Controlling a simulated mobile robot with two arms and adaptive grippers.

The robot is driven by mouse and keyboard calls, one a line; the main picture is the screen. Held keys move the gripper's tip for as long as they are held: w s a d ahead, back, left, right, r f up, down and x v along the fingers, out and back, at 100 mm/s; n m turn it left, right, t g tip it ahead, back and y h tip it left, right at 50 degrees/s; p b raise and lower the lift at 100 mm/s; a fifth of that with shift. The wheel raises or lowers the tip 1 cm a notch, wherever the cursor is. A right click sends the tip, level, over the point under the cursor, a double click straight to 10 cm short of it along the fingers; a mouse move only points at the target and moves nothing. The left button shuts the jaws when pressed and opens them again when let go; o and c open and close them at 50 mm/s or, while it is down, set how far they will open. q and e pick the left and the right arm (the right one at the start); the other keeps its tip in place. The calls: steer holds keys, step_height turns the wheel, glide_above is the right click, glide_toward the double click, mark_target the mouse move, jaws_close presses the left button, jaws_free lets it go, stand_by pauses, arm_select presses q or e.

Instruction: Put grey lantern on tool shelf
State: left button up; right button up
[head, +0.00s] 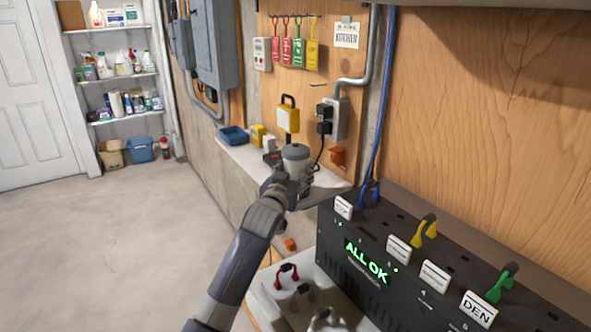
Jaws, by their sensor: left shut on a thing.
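The grey lantern (296,155) is a short grey cylinder with a paler cap, upright in the middle of the head view. My left gripper (293,183) is shut on it, and the fingers and wrist hide its lower part. The lantern is in front of the pale tool shelf (238,153), a narrow ledge along the wall. I cannot tell whether it touches the ledge.
On the ledge are a blue tray (233,135) and a yellow box (257,134). A black panel box (400,265) reading "ALL OK" fills the lower right. A socket box (337,118) with a dark cable is on the wall behind. Open floor lies left.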

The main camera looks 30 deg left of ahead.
arm_select(q)
steer(key=shift+r, duration=0.15)
steer(key=o, duration=1)
steer(key=shift+f, duration=0.25)
steer(key=o, duration=0.4)
arm_select(e)
steer(key=shift+w, duration=0.35)
arm_select(q)
steer(key=shift+r, duration=0.15)
steer(key=s, duration=0.4)
steer(key=s+d+b, duration=0.1)
steer(key=s, duration=0.3)
steer(key=s+d+b, duration=0.1)
steer(key=s, duration=0.3)
arm_select(e)
steer(key=shift+f, duration=0.9)
arm_select(q)
steer(key=shift+d, duration=0.1)
arm_select(e)
steer(key=shift+s, duration=0.1)
